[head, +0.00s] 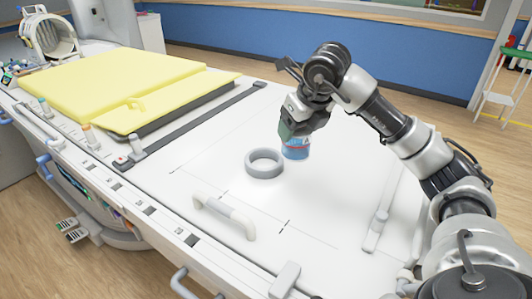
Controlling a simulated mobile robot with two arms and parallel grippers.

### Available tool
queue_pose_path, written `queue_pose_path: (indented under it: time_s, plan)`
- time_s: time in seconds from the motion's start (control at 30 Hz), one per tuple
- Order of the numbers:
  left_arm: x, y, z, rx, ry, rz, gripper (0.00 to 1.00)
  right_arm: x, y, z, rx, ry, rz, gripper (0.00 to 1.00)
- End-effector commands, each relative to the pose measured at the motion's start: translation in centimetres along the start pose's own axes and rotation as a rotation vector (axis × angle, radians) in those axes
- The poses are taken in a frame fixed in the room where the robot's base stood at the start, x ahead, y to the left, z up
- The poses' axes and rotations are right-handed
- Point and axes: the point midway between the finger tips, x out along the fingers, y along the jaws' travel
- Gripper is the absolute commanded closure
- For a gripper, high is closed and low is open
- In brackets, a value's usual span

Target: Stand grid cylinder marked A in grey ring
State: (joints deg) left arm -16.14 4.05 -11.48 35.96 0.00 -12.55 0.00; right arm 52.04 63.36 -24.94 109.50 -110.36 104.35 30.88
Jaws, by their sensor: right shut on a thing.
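The grey ring (264,163) lies flat on the white table top (330,215), its middle open and empty. My right gripper (297,138) points down just behind and to the right of the ring, shut on a blue cylinder (296,152). The cylinder looks roughly upright, with a reddish mark near its upper part. Its marking and any grid are too small to read, and the gripper hides its upper left side. I cannot tell whether its bottom touches the table. My left gripper is not in view.
A white handle (225,215) stands on the table in front of the ring. A yellow pad (110,85) covers the left part, past a dark rail (195,122). A white bar (378,218) lies at the right. The table behind the ring is clear.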

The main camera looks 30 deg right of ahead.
Motion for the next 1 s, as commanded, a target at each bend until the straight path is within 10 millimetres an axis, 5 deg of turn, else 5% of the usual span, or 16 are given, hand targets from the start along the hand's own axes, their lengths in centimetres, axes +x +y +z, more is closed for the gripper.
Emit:
queue_pose_path:
  time_s: [0.33,0.6,1.0]
  plan:
    - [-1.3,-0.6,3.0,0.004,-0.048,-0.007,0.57,5.0,0.8,4.0,0.001,0.001,0.006,0.64]
    - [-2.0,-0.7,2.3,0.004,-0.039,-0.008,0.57,9.8,1.3,7.4,0.001,-0.001,0.003,0.64]
    - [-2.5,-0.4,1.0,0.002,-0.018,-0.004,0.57,13.9,1.3,6.7,-0.001,0.002,0.0,0.64]
